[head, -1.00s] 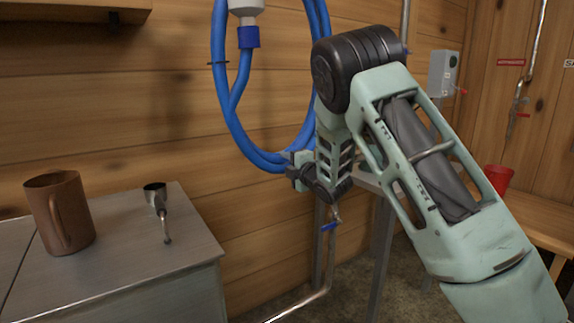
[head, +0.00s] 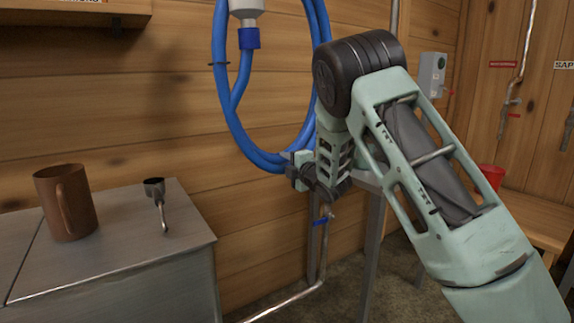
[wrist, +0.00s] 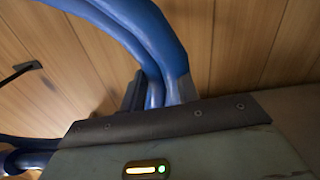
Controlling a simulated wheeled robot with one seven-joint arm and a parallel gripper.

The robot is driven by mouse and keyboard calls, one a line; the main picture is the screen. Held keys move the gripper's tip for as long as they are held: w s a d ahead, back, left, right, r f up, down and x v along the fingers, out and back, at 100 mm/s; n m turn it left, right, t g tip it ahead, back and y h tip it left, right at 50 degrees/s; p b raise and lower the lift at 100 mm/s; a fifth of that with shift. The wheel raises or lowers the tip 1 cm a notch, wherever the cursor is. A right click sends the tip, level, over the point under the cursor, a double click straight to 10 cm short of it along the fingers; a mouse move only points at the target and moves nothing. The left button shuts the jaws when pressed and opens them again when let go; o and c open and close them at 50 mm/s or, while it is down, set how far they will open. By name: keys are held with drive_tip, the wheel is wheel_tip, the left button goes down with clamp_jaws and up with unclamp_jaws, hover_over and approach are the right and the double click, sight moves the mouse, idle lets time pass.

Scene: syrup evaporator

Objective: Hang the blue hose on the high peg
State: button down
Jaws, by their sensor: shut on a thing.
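The blue hose (head: 229,108) is a coil of a few loops with a white nozzle (head: 246,8) and a dark blue collar at its upper part. Its top runs out of the head view. My gripper (head: 289,171) is shut on the bottom of the coil, in front of the wood wall. In the wrist view the hose (wrist: 140,30) runs down to my gripper (wrist: 165,98), where two strands go in behind the gripper's edge. A small dark tie shows at the coil's left side. The high peg cannot be made out in these views.
A metal cabinet (head: 120,240) at left bears a brown mug (head: 66,204) and a small metal ladle (head: 157,200). A shelf (head: 75,14) juts out above. A pipe with a blue-handled valve (head: 321,222) is below my gripper. A grey box (head: 431,75), red cup (head: 491,176) and bench stand right.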

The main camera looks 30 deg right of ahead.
drive_tip(key=shift+r, duration=0.15)
wheel_tip(320, 180, up, 30)
drive_tip(key=p, duration=1.6)
drive_tip(key=shift+s, duration=0.4)
drive_tip(key=r+p, duration=0.6)
drive_tip(key=r, duration=0.4)
drive_tip(key=r+p, duration=0.6)
drive_tip(key=r, duration=0.4)
drive_tip(key=r+p, duration=0.7)
drive_tip(key=r, duration=0.3)
drive_tip(key=shift+s+d, duration=0.1)
drive_tip(key=shift+s, duration=0.3)
drive_tip(key=shift+r, duration=0.1)
wheel_tip(320, 180, up, 18)
drive_tip(key=p, duration=1.4)
drive_tip(key=shift+s, duration=0.25)
